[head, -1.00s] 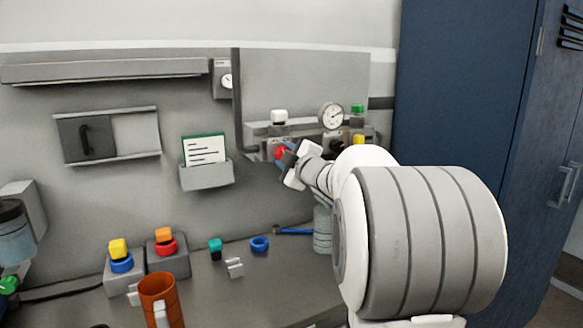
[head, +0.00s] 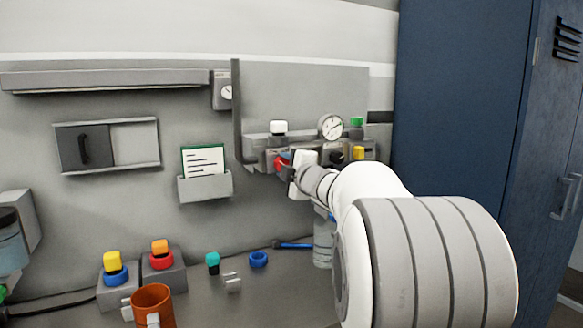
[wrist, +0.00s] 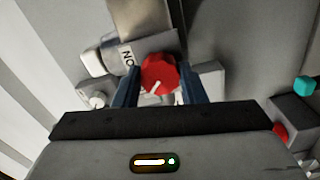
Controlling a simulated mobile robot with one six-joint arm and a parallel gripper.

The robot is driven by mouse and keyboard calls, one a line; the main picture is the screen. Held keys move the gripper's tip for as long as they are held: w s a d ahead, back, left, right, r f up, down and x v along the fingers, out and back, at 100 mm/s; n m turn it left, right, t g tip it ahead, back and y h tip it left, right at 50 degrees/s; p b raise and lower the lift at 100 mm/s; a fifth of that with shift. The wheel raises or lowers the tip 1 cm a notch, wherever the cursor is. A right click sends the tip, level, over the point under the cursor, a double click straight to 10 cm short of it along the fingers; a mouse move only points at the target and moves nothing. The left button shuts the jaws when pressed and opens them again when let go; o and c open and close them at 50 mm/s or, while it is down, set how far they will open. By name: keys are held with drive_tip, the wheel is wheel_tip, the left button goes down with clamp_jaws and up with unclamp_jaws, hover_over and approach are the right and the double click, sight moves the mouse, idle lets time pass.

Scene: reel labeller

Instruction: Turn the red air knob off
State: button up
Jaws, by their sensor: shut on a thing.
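The red air knob (wrist: 159,74) is round with a pale pointer line and sits between the two blue fingers of my gripper (wrist: 156,88) in the wrist view. The fingers are shut on it from both sides. Beside it is a grey block with a label (wrist: 128,56) that seems to read "ON". In the head view the red knob (head: 281,163) shows at the left end of the grey valve manifold on the wall panel, with my gripper (head: 288,168) at it. My arm hides part of the manifold.
A pressure gauge (head: 331,127), a green-topped part (head: 356,122) and a yellow knob (head: 358,153) are close to the right of my gripper. A card holder (head: 205,187) hangs to the left. An orange mug (head: 153,303) and several small parts are on the bench below.

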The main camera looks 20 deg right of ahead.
drive_tip(key=shift+f, duration=0.1)
drive_tip(key=o, duration=1)
drive_tip(key=s, duration=0.7)
drive_tip(key=shift+s+d, duration=0.15)
drive_tip(key=shift+s, duration=0.25)
